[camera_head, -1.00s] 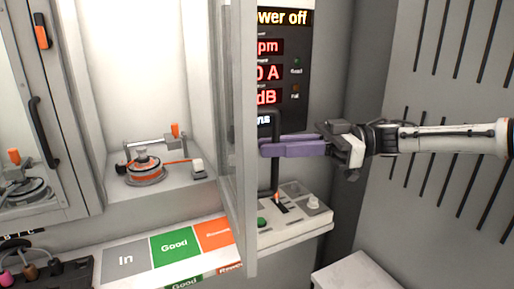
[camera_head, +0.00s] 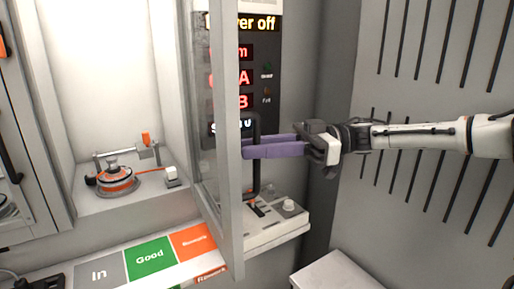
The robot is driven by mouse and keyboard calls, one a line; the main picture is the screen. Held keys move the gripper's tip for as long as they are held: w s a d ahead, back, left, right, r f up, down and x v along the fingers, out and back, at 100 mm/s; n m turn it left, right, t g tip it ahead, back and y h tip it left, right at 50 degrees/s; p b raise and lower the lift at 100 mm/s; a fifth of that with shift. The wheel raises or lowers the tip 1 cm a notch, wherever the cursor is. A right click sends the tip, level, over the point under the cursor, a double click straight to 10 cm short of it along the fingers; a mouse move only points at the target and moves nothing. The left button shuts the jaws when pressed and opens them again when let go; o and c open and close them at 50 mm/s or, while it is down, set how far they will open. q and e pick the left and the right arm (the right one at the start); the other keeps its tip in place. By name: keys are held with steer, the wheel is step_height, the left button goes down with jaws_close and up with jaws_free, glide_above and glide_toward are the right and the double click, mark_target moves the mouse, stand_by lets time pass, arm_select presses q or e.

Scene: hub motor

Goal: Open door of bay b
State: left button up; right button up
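The door of bay b (camera_head: 230,215), a glass panel in a light grey frame, stands swung out from the cabinet and is seen nearly edge-on. Its upright black handle (camera_head: 256,183) is on the door's right side. My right gripper (camera_head: 256,148), with purple fingers, comes in from the right and is shut on the handle around its middle; the fingers hide that stretch. The open bay (camera_head: 105,75) behind holds a hub motor (camera_head: 117,181) with an orange band in a fixture. My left gripper is not in view.
A display panel (camera_head: 265,85) with lit red and yellow text stands behind the door. Below it is a control box (camera_head: 268,222). A ledge carries In, Good (camera_head: 150,257) and Rework areas. Another closed bay door (camera_head: 20,170) is at the left. A slotted wall is at the right.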

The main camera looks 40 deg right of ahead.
mark_target(256, 114)
step_height(256, 114, up, 11)
steer(key=shift+d+f, duration=0.15)
steer(key=shift+f, duration=0.05)
steer(key=shift+s+a+r, duration=0.1)
steer(key=shift+s+a, duration=0.05)
steer(key=shift+a, duration=0.1)
steer(key=shift+w+d+f, duration=0.15)
steer(key=shift+w+f, duration=0.1)
steer(key=shift+f, duration=0.05)
steer(key=shift+s, duration=0.1)
